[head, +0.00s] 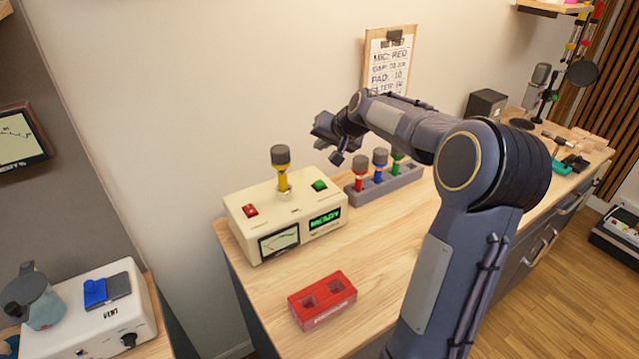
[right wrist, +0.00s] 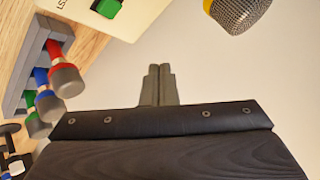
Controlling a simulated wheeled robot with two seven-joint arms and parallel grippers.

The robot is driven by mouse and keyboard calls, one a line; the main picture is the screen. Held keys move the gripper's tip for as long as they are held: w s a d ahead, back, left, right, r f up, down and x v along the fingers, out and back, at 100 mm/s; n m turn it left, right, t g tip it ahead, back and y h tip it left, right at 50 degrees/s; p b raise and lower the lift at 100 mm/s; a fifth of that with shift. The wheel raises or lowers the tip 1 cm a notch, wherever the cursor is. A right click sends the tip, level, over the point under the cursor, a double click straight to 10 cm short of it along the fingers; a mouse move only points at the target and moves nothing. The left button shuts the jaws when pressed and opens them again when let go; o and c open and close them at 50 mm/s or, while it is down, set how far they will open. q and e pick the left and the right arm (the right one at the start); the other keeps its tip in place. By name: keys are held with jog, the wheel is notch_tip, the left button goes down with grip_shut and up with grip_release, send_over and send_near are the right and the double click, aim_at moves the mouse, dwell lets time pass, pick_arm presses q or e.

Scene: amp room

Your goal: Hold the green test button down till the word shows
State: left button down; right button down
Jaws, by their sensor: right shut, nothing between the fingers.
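A cream tester box (head: 240,220) stands on the wooden bench in the head view. The green button (head: 319,185) is on its top right, and a red button (head: 250,210) is on its top left. A yellow-collared microphone (head: 281,157) stands upright between them. The front display (head: 325,220) shows lit green letters too small to read surely. My right gripper (head: 338,158) is shut and empty, above and apart from the green button. The right wrist view shows its closed fingers (right wrist: 158,84) and the green button (right wrist: 107,8) at the top edge. My left gripper is not in view.
A grey rack (head: 385,184) holds red, blue and green microphones right of the tester. A red two-hole block (head: 322,300) lies in front. A clipboard (head: 389,65) hangs on the wall. A white box (head: 105,310) stands at lower left.

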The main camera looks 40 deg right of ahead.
jog(key=b, duration=0.6)
send_over(322, 185)
notch_tip(322, 185, down, 8)
jog(key=shift+f+b, duration=0.4)
dwell(1.4)
jog(key=shift+f+b, duration=0.4)
jog(key=shift+b, duration=0.05)
